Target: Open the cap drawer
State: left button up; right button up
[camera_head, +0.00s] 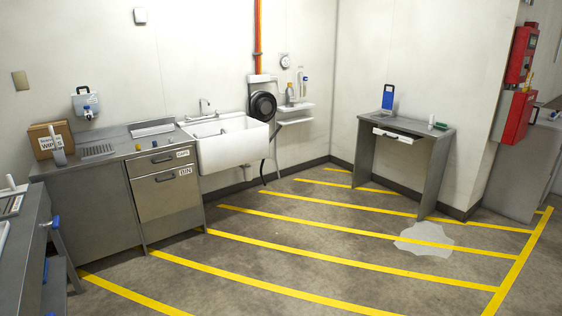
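A steel cabinet (90,205) stands against the left wall. Its narrow upper drawer (148,167) has a dark handle and a small white label that looks like "CAPS", though it is too small to read surely. This drawer looks shut, with its front flush. Below it is a larger front (165,195) with its own handle and a label reading "BIN", also shut. Neither of my grippers is in view.
A white sink (232,150) adjoins the cabinet's right side. A box of wipes (42,142) stands on the counter. A grey desk (440,150) is at the right. A pale puddle-like patch (424,240) lies on the yellow-striped floor, which is otherwise open.

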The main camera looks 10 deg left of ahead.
aim_at(143, 165)
jog(key=i+j+u, duration=0.35)
jog(key=i, duration=0.35)
jog(key=i+u, duration=0.3)
jog(key=i, duration=0.4)
jog(key=i+u, duration=0.35)
jog(key=i, duration=0.35)
